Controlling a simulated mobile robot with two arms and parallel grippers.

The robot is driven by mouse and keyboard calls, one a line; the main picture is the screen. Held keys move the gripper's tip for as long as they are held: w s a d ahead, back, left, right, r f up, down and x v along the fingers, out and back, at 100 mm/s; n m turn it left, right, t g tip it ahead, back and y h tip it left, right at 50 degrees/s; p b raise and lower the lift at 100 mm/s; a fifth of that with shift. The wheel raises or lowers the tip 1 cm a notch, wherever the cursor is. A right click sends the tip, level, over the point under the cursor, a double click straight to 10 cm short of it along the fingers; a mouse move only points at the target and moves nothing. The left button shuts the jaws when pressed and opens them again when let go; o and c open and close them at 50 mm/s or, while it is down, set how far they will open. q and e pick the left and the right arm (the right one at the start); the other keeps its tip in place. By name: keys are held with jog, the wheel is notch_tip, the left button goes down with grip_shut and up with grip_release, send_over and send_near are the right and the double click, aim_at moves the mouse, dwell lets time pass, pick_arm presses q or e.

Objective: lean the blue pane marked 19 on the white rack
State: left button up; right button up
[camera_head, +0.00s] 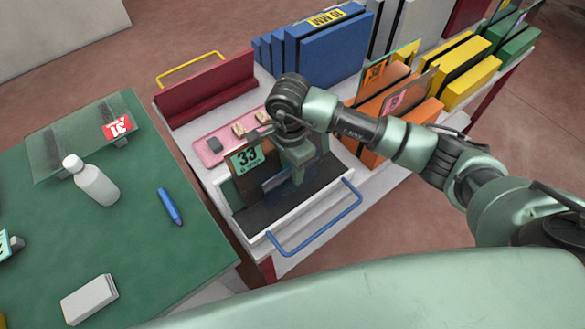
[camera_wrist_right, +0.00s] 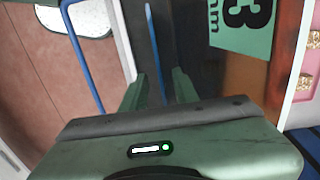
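The white rack (camera_head: 318,216) has a dark inner floor and a blue handle (camera_head: 322,225). A brown pane with a green 33 label (camera_head: 247,156) stands at its back; the label also shows in the right wrist view (camera_wrist_right: 243,22). A bluish pane (camera_head: 273,186) stands in the rack in front of it, partly hidden by my right gripper (camera_head: 297,178). In the right wrist view this pane is a thin blue edge (camera_wrist_right: 152,35) between my fingers (camera_wrist_right: 160,88), which look apart with gaps beside it. No 19 is readable. My left gripper is out of view.
The green table (camera_head: 160,255) at left holds a clear pane with a red 31 label (camera_head: 117,126), a white bottle (camera_head: 95,183), a blue marker (camera_head: 170,207) and a white block (camera_head: 89,299). Blue (camera_head: 325,55), orange and yellow racks crowd behind; a pink tray (camera_head: 213,150) adjoins.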

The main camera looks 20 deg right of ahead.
dwell(0.3)
jog(key=r, duration=0.4)
jog(key=r+b, duration=0.1)
jog(key=r, duration=0.2)
jog(key=shift+w+a+r, duration=0.1)
jog(key=shift+w+r, duration=0.1)
jog(key=shift+r, duration=0.2)
